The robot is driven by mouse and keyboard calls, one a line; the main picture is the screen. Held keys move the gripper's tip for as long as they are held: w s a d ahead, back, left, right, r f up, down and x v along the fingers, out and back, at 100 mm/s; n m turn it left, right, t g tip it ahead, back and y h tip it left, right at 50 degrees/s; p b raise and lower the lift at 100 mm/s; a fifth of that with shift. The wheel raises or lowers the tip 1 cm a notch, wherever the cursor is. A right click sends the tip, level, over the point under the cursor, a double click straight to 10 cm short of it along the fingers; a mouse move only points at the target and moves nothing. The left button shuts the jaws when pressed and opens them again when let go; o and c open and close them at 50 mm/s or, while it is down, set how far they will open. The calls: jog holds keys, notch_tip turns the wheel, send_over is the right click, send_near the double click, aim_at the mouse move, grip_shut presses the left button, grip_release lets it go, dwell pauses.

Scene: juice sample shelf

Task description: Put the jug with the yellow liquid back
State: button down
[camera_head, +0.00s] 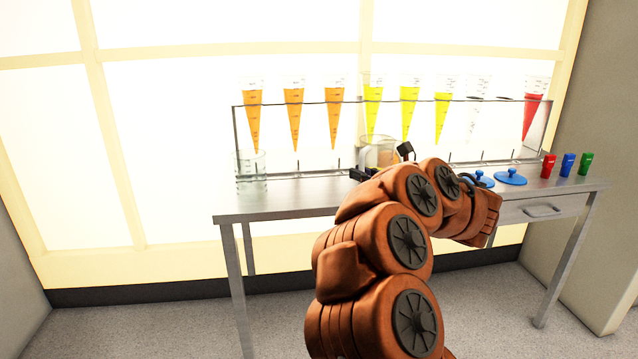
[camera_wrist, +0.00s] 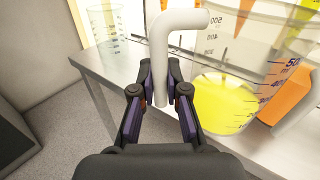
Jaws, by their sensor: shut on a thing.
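The clear jug with yellow liquid (camera_wrist: 225,105) fills the right of the wrist view, with graduation marks on its wall and a white handle (camera_wrist: 172,40). My gripper (camera_wrist: 161,84) is shut on this handle, with a finger on each side. In the head view, the jug (camera_head: 378,152) appears at the middle of the table, in front of the cone rack, roughly upright. My gripper (camera_head: 362,174) is at its lower left, partly hidden by my arm. I cannot tell whether the jug's base touches the table.
An empty glass beaker (camera_head: 251,178) stands at the table's left end. Blue lids (camera_head: 510,177) and red, blue and green cups (camera_head: 567,164) are at the right. The metal table's (camera_head: 290,203) front-left strip is clear.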

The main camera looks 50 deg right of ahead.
jog(key=shift+h, duration=0.3)
jog(key=w+b, duration=0.1)
jog(key=w, duration=0.3)
jog(key=w+a+f+b, duration=0.1)
jog(key=w, duration=0.4)
jog(key=w+a+b, duration=0.1)
jog(key=w, duration=0.3)
jog(key=shift+w+f, duration=0.15)
jog(key=shift+f+b, duration=0.75)
jog(key=shift+f, duration=1.05)
jog(key=shift+f, duration=0.1)
jog(key=c, duration=1.2)
grip_release()
jog(key=shift+r, duration=0.25)
jog(key=s+p, duration=0.2)
jog(key=s, duration=1)
jog(key=shift+a+f, duration=0.2)
jog(key=shift+w+m, duration=0.1)
jog(key=shift+m, duration=0.2)
